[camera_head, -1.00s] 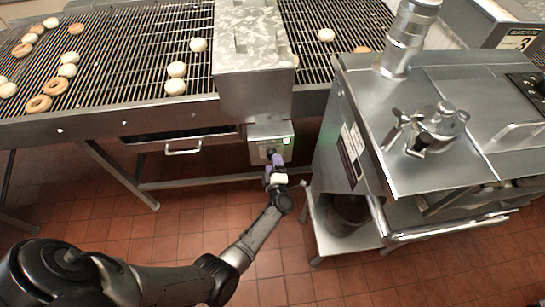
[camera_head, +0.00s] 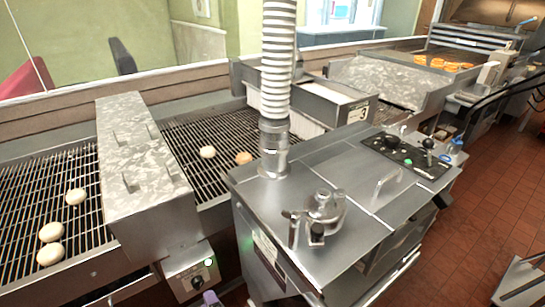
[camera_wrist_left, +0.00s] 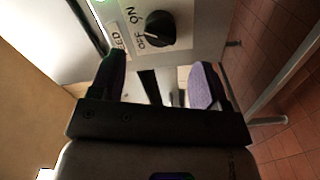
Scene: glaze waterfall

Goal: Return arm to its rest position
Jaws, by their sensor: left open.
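My left gripper (camera_wrist_left: 157,78) is open in the left wrist view, with one dark finger and one purple-padded finger apart and nothing between them. Just beyond it is a grey control box (camera_wrist_left: 200,25) with a black knob (camera_wrist_left: 160,28) marked ON and OFF. The fingers look apart from the knob; the exact gap is hard to judge. In the head view only a purple fingertip of my left gripper (camera_head: 210,298) shows at the bottom edge, just below the control box (camera_head: 188,272), whose light is lit. The rest of my left arm is hidden below the frame. My right gripper is not in view.
A conveyor grate (camera_head: 215,135) carries several pale doughnuts under a metal hood (camera_head: 140,160). A steel machine (camera_head: 345,215) with a ribbed white hose (camera_head: 278,60) stands right of the box, close to my gripper. Red tiled floor (camera_head: 480,200) is open at right.

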